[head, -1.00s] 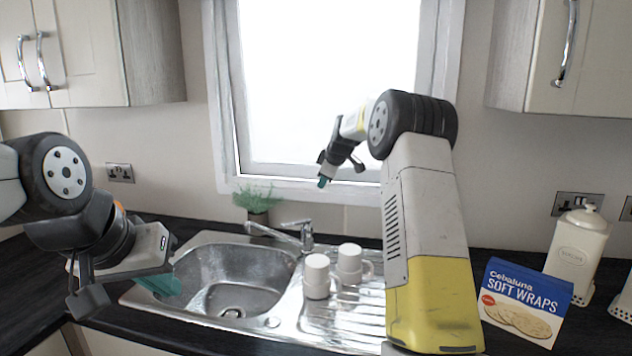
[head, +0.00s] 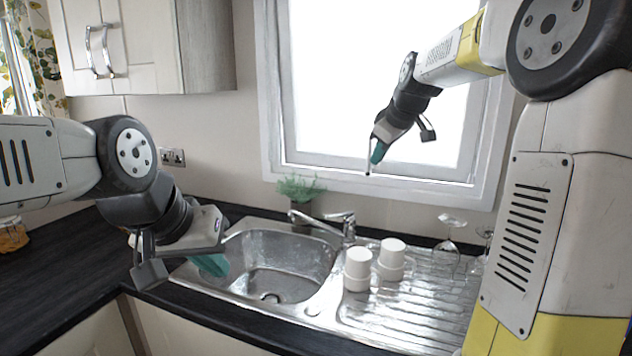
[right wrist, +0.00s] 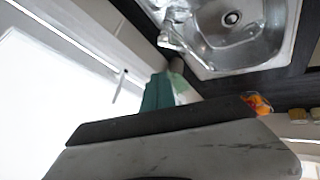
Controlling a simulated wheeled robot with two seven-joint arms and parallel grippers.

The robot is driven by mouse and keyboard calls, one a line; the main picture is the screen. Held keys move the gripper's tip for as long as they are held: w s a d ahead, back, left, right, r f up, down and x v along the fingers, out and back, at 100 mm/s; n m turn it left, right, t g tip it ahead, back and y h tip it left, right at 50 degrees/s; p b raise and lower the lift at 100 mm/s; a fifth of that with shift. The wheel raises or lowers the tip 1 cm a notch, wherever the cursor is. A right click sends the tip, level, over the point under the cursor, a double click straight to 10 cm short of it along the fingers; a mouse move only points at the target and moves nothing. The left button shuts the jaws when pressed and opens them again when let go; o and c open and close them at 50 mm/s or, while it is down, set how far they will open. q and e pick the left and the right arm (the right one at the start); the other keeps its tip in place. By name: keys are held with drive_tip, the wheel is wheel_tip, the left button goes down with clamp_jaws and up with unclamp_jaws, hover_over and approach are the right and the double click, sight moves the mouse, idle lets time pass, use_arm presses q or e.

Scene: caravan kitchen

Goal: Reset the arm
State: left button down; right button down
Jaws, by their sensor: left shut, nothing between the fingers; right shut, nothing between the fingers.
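My left gripper (head: 212,264) has teal fingertips and hangs over the left edge of the sink (head: 250,310). It is shut with nothing in it. My right gripper (head: 374,158) is raised in front of the window, above and behind the sink. It is shut and empty, and its teal fingers also show in the right wrist view (right wrist: 158,92). My right arm fills the right side of the head view and hides part of the worktop.
Two white mugs (head: 358,270) (head: 391,259) stand on the drainer, with upturned glasses (head: 447,250) to their right. A faucet (head: 340,226) and a green plant (head: 300,190) are behind the basin. A wall cabinet (head: 150,50) hangs at upper left. The left worktop (head: 60,270) is largely clear.

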drive_tip(key=s+a+f+m, duration=0.1)
drive_tip(key=s+f+m, duration=0.2)
drive_tip(key=s, duration=0.7)
drive_tip(key=s+a+f+m, duration=0.1)
drive_tip(key=s+f+m, duration=0.1)
drive_tip(key=s, duration=0.9)
drive_tip(key=s+a+f+m+g, duration=0.1)
drive_tip(key=s+a+f+m, duration=0.1)
drive_tip(key=s, duration=0.9)
drive_tip(key=shift+f+m, duration=0.8)
drive_tip(key=shift+f, duration=0.1)
